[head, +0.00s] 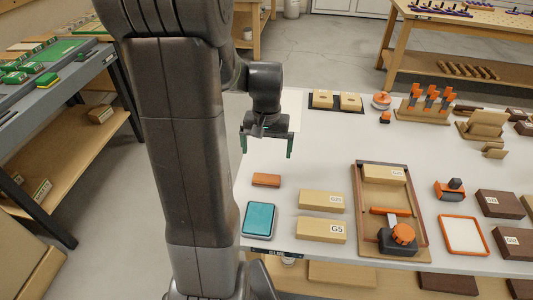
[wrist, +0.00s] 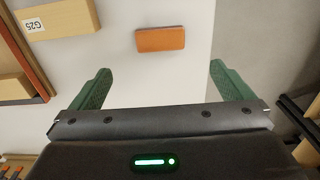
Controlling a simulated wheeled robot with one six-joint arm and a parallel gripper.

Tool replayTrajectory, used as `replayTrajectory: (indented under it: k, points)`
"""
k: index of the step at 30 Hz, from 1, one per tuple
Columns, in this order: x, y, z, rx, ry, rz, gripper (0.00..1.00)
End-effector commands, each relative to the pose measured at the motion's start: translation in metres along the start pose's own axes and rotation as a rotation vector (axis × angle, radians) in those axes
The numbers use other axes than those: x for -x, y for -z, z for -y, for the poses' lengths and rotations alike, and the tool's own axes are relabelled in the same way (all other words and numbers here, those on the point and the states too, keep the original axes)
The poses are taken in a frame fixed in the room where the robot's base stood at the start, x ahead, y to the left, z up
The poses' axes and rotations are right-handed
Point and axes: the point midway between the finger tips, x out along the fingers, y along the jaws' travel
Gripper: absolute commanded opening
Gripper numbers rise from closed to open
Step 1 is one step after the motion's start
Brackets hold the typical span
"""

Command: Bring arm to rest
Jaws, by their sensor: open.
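My gripper (head: 267,146) is open, with two green fingers spread apart and nothing between them. It hangs above the white bench top (head: 290,178) near its left edge. In the wrist view, the gripper's two green fingers (wrist: 158,85) frame bare table. A small orange-brown block (head: 266,180) lies on the bench in front of the gripper; the same orange block (wrist: 160,39) shows beyond the fingertips in the wrist view, apart from them.
A teal pad (head: 259,219) and wooden blocks labelled G25 (head: 321,200) and G5 (head: 321,230) lie nearby. A wooden tray (head: 360,215) holds a block and an orange-knobbed device. A holder with orange-handled tools (head: 425,110) stands behind. Another workbench (head: 50,98) is at left.

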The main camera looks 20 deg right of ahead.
Motion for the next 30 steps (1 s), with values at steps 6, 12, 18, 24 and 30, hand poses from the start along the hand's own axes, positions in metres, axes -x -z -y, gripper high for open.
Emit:
replayTrajectory:
  k: [6, 12, 18, 24, 30]
  points:
    - [0.000, 0.000, 0.000, 0.000, 0.000, 0.000, 1.00]
    - [-0.006, 0.000, 0.000, 0.000, 0.000, 0.002, 1.00]
    - [-0.036, -0.001, 0.000, 0.000, 0.000, 0.006, 1.00]
    - [-0.076, -0.001, 0.000, 0.000, 0.000, 0.006, 1.00]
    - [-0.110, -0.001, 0.000, 0.000, 0.000, 0.005, 1.00]
